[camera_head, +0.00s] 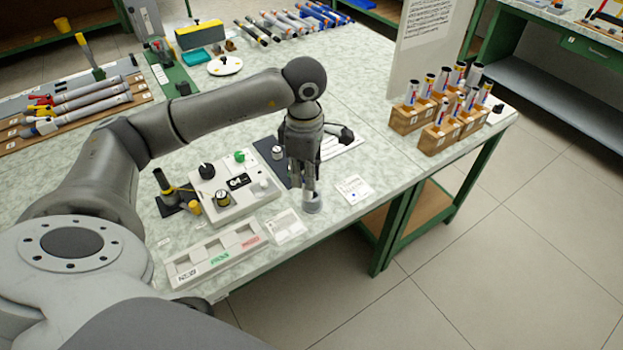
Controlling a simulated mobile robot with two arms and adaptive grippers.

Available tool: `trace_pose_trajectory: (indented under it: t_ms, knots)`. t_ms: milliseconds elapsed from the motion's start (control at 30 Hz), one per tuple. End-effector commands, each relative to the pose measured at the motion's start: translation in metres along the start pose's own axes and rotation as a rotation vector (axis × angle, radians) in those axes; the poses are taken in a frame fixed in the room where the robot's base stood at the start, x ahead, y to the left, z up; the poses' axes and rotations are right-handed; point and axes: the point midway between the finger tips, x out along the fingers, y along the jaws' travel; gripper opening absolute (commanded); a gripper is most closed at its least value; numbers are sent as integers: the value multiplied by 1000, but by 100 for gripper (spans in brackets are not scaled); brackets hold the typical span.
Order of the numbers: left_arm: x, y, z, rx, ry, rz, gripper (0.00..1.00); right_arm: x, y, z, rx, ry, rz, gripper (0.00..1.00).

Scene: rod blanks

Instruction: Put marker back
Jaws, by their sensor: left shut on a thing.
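My left gripper (309,186) points straight down near the front edge of the bench. It is shut on a short grey cylindrical piece (313,205), whose lower end is at or just above the bench top. The fingers hide much of it, so I cannot tell for sure that it is the marker. Marker-like white tubes with coloured labels (443,82) stand upright in wooden blocks (406,120) at the right end of the bench. My right gripper is not in view.
A pale control box with knobs (236,187) and a grey tray with labelled compartments (207,256) lie left of the gripper. Cards (355,190) lie around it. Rods lie on a wooden rack (96,127) at the left. A white panel stands behind the blocks.

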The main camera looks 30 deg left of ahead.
Motion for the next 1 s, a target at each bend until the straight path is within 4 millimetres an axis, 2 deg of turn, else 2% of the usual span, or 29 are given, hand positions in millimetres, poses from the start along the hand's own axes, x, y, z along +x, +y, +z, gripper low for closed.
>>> trace_pose_trajectory:
  t_ms: [100,200,400,633,833,1000]
  knots:
    - [10,22,-2,-3,-1,-4,0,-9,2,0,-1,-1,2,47]
    - [31,37,-4,-3,1,-5,0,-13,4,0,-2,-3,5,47]
    - [55,58,-6,-1,-1,-2,0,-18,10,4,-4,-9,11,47]
    - [69,68,-8,-1,0,-2,0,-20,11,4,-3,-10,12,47]
    - [94,68,-8,0,0,-2,0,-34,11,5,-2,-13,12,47]
    - [99,68,-8,0,-1,1,0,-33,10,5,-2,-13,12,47]
